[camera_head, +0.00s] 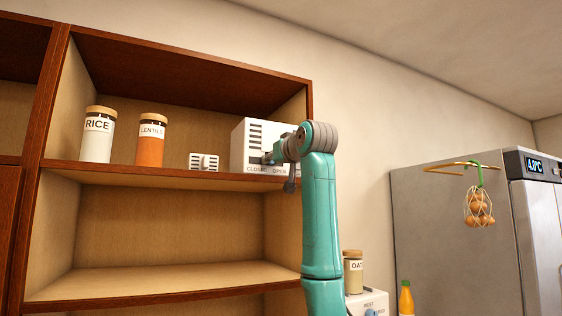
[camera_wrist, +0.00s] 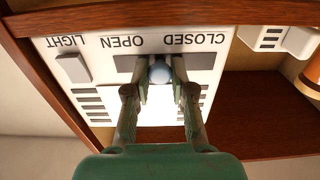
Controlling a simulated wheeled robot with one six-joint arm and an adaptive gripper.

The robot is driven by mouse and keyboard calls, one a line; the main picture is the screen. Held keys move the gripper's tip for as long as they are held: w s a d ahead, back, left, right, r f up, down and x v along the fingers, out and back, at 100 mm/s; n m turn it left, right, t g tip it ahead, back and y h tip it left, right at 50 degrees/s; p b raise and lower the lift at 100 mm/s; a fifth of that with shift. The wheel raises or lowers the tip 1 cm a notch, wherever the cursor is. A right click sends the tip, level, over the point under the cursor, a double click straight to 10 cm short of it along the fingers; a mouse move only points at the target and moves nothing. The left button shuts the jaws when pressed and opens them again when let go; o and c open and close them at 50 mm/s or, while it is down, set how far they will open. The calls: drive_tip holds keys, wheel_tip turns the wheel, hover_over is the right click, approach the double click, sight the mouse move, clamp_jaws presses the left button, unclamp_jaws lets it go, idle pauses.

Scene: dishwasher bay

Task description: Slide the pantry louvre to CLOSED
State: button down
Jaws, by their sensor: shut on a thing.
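The pantry louvre is a white box (camera_head: 240,140) with dark slats on the upper shelf, lettered CLOSED and OPEN along its lower edge. In the wrist view, its panel (camera_wrist: 211,75) appears upside down, with a dark horizontal slot (camera_wrist: 200,62). A round blue-grey slider knob (camera_wrist: 160,71) sits around the middle of the slot, between the OPEN and CLOSED words. My gripper (camera_wrist: 161,78) is shut on the knob, one finger on each side. In the head view, my gripper (camera_head: 270,158) is at the box's front and hides the knob.
A LIGHT button (camera_wrist: 73,68) is on the same panel. A small white vented block (camera_head: 204,162), a lentils jar (camera_head: 151,143) and a rice jar (camera_head: 97,140) stand left on the shelf. The shelf below is empty. A fridge (camera_head: 450,230) stands right.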

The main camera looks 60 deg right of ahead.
drive_tip(key=w+a, duration=0.1)
drive_tip(key=a, duration=0.1)
drive_tip(key=w+a, duration=0.1)
drive_tip(key=shift+w+a, duration=0.15)
drive_tip(key=shift+a, duration=0.2)
drive_tip(key=c, duration=1)
unclamp_jaws()
drive_tip(key=shift+w+a, duration=0.1)
drive_tip(key=shift+a, duration=0.05)
drive_tip(key=shift+s+a, duration=0.2)
drive_tip(key=shift+s, duration=0.4)
approach(254, 160)
drive_tip(key=v, duration=0.5)
